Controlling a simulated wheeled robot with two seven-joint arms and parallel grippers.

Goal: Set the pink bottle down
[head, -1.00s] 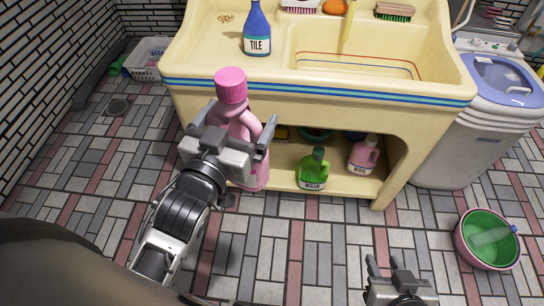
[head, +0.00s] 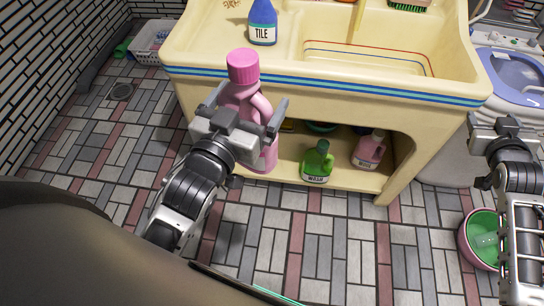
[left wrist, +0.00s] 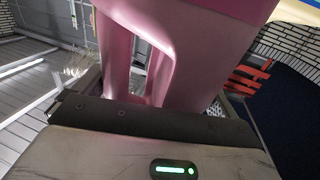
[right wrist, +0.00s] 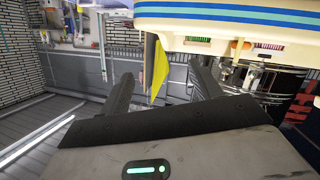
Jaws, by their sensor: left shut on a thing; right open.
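The pink bottle (head: 245,97) has a bright pink screw cap and a side handle. In the head view it is upright in front of the left part of the cream sink unit. My left gripper (head: 248,106) is shut on its body, with a finger on each side. The bottle fills the top of the left wrist view (left wrist: 190,60). Its lower part is partly behind the gripper, and I cannot tell whether its base touches anything. My right gripper (head: 502,122) is open and empty at the right. Its spread fingers also show in the right wrist view (right wrist: 162,85).
The sink unit (head: 310,88) has a blue TILE bottle (head: 262,22) on its top. A green WASH bottle (head: 317,162) and a smaller pink bottle (head: 369,150) stand on its low shelf. A pink-rimmed green basin (head: 466,250) is on the floor at right. The tiled floor in front is clear.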

